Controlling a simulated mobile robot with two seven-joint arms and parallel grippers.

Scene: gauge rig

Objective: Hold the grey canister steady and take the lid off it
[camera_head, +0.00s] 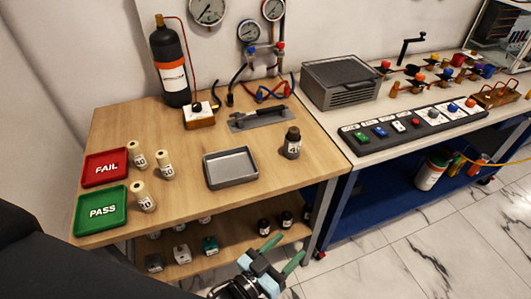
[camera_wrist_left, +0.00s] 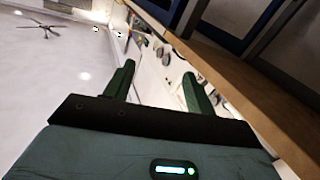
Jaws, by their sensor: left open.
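My left gripper (camera_head: 289,246) is low in front of the wooden table, at the bottom middle of the head view. Its two green fingers stand apart with nothing between them. The same fingers show in the left wrist view (camera_wrist_left: 158,72), open and empty, below a wooden table edge. My right gripper is in neither view.
The wooden table (camera_head: 115,135) holds a grey tray (camera_head: 231,168), a dark bottle (camera_head: 292,143), several cream cylinders, a red FAIL tray (camera_head: 105,167), a green PASS tray (camera_head: 101,210) and a black gas cylinder (camera_head: 170,62). A grey box (camera_head: 342,82) stands on the right bench.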

